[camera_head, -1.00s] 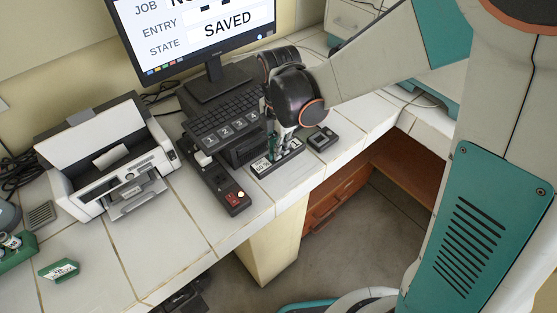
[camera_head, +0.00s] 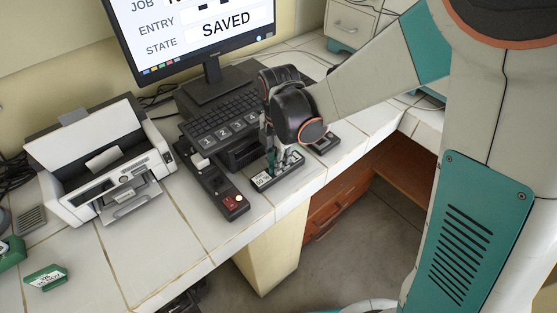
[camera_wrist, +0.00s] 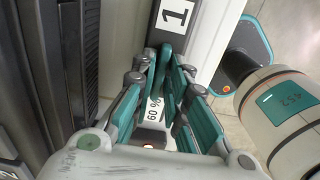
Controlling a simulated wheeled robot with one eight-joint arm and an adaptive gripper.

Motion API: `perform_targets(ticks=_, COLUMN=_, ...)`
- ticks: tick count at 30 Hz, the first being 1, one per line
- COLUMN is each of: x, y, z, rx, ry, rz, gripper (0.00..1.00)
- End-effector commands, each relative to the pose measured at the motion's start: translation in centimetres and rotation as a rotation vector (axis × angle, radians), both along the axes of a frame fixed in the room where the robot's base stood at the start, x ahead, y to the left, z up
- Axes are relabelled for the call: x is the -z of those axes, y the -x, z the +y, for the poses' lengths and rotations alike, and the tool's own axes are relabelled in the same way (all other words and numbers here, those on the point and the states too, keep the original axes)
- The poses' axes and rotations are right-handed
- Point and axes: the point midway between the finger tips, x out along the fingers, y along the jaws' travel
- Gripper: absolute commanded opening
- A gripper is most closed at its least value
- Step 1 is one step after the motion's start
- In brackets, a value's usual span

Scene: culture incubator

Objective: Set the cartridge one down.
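My gripper (camera_head: 281,160) is low over a dark holder (camera_head: 290,172) on the white counter, beside the keyboard. Its teal fingers (camera_wrist: 166,75) reach down close together in the wrist view. A white label reading "60 %" (camera_wrist: 153,108) shows between them, and a dark surface with a white "1" label (camera_wrist: 175,13) lies beyond the tips. Cartridge one cannot be made out clearly; the fingers cover the spot. I cannot tell whether they grip it or whether it touches the holder.
A dark control strip with a red switch (camera_head: 232,201) lies left of the holder. A printer (camera_head: 100,165), keyboard (camera_head: 222,118) and monitor (camera_head: 195,35) stand behind and left. A small green labelled block (camera_head: 46,277) lies at front left. The counter's front edge is close by.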

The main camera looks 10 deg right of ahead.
Motion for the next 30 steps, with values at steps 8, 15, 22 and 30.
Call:
perform_targets(ticks=8, x=0.0, y=0.0, z=0.0, rx=0.0, ry=0.0, rz=0.0, gripper=0.28)
perform_targets(ticks=15, x=-0.5, y=0.0, z=0.0, rx=0.0, ry=0.0, rz=0.0, gripper=0.28)
perform_targets(ticks=22, x=-3.0, y=0.0, z=0.0, rx=0.0, ry=0.0, rz=0.0, gripper=0.28)
perform_targets(ticks=30, x=-7.5, y=0.0, z=0.0, rx=0.0, ry=0.0, rz=0.0, gripper=0.28)
